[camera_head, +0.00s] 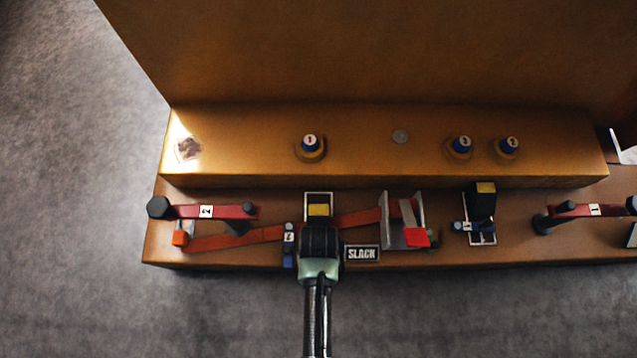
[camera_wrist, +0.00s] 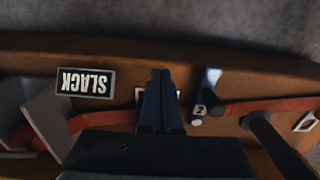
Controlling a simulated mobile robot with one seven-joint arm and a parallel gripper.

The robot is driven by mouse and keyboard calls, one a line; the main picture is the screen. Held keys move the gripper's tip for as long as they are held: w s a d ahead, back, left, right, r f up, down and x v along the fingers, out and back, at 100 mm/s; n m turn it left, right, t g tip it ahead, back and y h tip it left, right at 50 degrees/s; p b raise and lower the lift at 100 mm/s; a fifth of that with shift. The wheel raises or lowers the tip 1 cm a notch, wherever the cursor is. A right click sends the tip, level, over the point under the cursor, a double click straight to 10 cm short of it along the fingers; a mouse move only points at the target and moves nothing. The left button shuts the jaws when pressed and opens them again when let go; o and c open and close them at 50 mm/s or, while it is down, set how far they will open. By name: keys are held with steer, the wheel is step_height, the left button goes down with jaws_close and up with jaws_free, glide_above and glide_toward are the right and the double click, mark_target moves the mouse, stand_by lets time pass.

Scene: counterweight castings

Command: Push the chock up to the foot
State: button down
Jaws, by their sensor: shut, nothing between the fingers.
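My gripper (camera_wrist: 158,78) points down over the ledge with its fingers together and nothing between them. In the head view my gripper (camera_head: 319,228) covers the near part of a white-outlined slot. A dark block with a yellow face (camera_head: 318,210) shows just beyond my gripper inside that outline, apparently a chock. Whether my fingers touch it is hidden. A second black block with a yellow face (camera_head: 482,202) stands at a similar white outline on the right. I cannot tell which part is the foot.
An orange strap (camera_head: 235,238) runs to a grey bracket with a red lever (camera_head: 416,237). A SLACK plate (camera_head: 361,254) lies right of my gripper, and a blue numbered tab (camera_head: 288,240) left. Red bars (camera_head: 215,212) (camera_head: 590,210) and the raised step (camera_head: 385,165) border the ledge.

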mark_target(319, 217)
step_height(319, 217, down, 2)
steer(key=shift+f+b, duration=0.2)
steer(key=shift+b, duration=0.3)
steer(key=w+b, duration=0.1)
steer(key=w, duration=0.1)
steer(key=shift+w+r, duration=0.1)
steer(key=shift+w, duration=0.2)
steer(key=shift+w+r+b, duration=0.25)
steer(key=shift+w+b, duration=0.3)
steer(key=shift+w, duration=0.2)
steer(key=shift+w, duration=0.15)
steer(key=w, duration=0.6)
steer(key=shift+p, duration=0.3)
steer(key=shift+s, duration=0.15)
